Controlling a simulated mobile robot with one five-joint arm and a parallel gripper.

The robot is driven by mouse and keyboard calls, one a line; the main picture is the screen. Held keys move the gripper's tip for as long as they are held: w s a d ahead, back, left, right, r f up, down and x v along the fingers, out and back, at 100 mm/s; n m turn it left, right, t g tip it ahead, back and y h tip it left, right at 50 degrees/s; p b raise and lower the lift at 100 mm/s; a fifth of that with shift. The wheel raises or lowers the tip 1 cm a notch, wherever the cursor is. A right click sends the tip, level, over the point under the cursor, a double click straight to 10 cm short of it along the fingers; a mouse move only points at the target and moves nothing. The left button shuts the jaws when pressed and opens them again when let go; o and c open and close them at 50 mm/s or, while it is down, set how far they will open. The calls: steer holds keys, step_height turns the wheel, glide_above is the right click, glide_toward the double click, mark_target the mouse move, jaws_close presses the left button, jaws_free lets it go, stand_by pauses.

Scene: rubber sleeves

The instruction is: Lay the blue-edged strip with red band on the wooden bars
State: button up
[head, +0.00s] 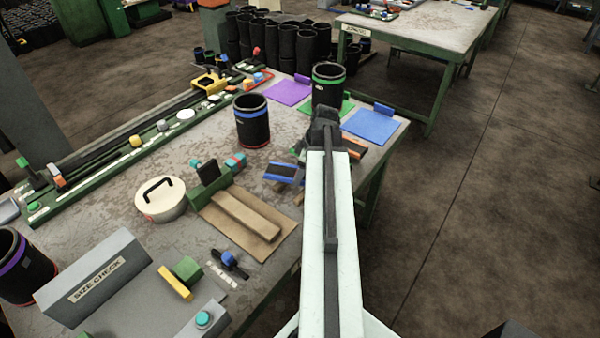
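A dark strip with blue edges (282,172) lies on the bench just left of my arm, with small brown wooden pieces visible at its near side. My arm hides its right part, and I cannot make out a red band on it. My arm reaches forward over the bench's right side. The dark end of my arm (324,127) is near the green-banded cylinder; the gripper's fingers are hidden, so I cannot tell whether they hold anything.
Black cylinders with a blue band (252,122) and a green band (328,87) stand on the bench. A round lidded tub (161,199) and a green fixture (210,186) are left of the bars. Purple (288,91) and blue (370,126) mats lie at the far edge.

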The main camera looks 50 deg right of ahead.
steer(key=shift+f+b, duration=0.65)
steer(key=o, duration=1.6)
steer(key=shift+r, duration=0.1)
steer(key=p+v, duration=0.8)
